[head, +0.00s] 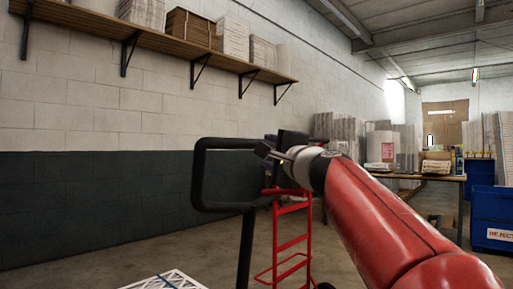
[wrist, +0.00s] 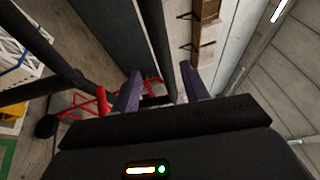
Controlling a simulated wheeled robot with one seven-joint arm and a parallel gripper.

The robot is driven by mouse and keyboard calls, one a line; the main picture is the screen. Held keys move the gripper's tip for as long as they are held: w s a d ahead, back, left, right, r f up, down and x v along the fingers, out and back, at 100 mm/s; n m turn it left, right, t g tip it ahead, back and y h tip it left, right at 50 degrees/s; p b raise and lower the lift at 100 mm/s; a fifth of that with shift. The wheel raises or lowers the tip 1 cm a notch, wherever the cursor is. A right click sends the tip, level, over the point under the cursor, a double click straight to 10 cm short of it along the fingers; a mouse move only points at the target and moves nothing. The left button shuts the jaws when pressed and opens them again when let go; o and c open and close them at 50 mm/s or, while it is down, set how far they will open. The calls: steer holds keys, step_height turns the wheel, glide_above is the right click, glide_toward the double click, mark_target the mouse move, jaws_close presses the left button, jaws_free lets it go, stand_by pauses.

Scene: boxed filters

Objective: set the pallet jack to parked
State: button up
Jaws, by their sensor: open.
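The pallet jack shows as a black looped handle (head: 199,178) on a dark upright shaft, left of my gripper in the head view. In the wrist view a dark bar of the handle (wrist: 155,40) runs down between the two purple fingertips. My gripper (head: 272,158) is open, at the right side of the loop. The fingers also show in the wrist view (wrist: 160,88), apart, one on each side of the bar. I cannot tell whether they touch it. The lower body of the jack is out of the head view.
A red hand truck (head: 292,240) stands just behind the handle. A white crate (head: 165,281) is low in front. A wall shelf with boxes (head: 150,38) is above left. A table (head: 440,178) and a blue reject bin (head: 492,215) are at right.

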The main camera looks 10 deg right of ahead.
steer(key=p+x, duration=0.1)
steer(key=x, duration=0.3)
steer(key=p+x, duration=0.1)
steer(key=x, duration=0.2)
steer(key=shift+w+r+p, duration=0.25)
steer(key=shift+w+p, duration=0.1)
steer(key=shift+w, duration=0.05)
steer(key=shift+c, duration=0.2)
jaws_close()
